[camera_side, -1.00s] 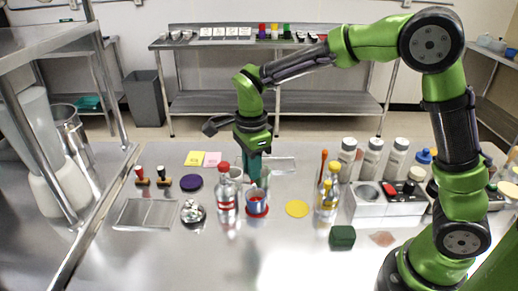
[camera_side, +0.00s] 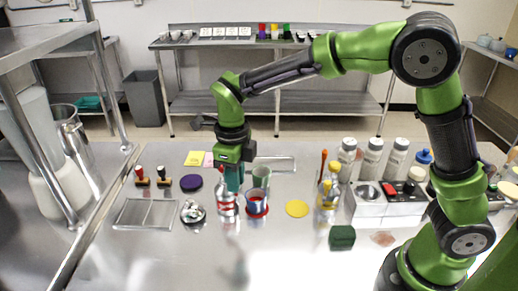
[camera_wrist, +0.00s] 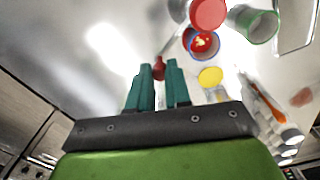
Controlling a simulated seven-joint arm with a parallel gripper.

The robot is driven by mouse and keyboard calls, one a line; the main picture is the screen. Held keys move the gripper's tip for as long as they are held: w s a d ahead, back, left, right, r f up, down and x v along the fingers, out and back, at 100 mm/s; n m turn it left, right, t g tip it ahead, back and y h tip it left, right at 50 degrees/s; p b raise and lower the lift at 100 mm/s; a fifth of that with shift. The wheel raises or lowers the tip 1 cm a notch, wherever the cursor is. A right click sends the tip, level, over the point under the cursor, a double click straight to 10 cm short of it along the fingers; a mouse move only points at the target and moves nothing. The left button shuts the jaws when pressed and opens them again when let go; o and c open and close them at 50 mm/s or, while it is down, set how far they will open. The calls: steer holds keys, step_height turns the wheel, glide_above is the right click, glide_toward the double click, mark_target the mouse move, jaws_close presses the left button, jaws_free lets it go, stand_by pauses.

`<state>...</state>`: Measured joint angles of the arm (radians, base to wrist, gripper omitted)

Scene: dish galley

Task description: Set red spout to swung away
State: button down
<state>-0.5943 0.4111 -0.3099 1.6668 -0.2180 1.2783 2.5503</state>
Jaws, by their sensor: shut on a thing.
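A clear bottle (camera_side: 227,207) with red bands stands on the steel counter left of the blue cup; my gripper covers its top in the side view. My gripper (camera_side: 232,190) points down there with teal fingers. In the wrist view, my gripper (camera_wrist: 159,68) has a small red piece (camera_wrist: 158,66) between its fingertips, which looks like the red spout. Its joint to the bottle and its exact angle are hard to make out. A red round top (camera_wrist: 208,14) shows above the blue-rimmed cup (camera_wrist: 202,44) in the wrist view.
The blue cup (camera_side: 257,197) on a red coaster and a green-rimmed cup (camera_side: 262,176) stand close right of my gripper. A silver item (camera_side: 192,212) and a purple disc (camera_side: 191,183) lie left. A yellow disc (camera_side: 297,208) lies right.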

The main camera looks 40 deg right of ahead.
steer(key=shift+w+a+m, duration=0.1)
steer(key=shift+a+m, duration=0.15)
steer(key=shift+m, duration=0.05)
stand_by(0.4)
steer(key=c, duration=1.1)
jaws_free()
steer(key=shift+o, duration=0.2)
steer(key=shift+r, duration=0.1)
step_height(320, 180, up, 17)
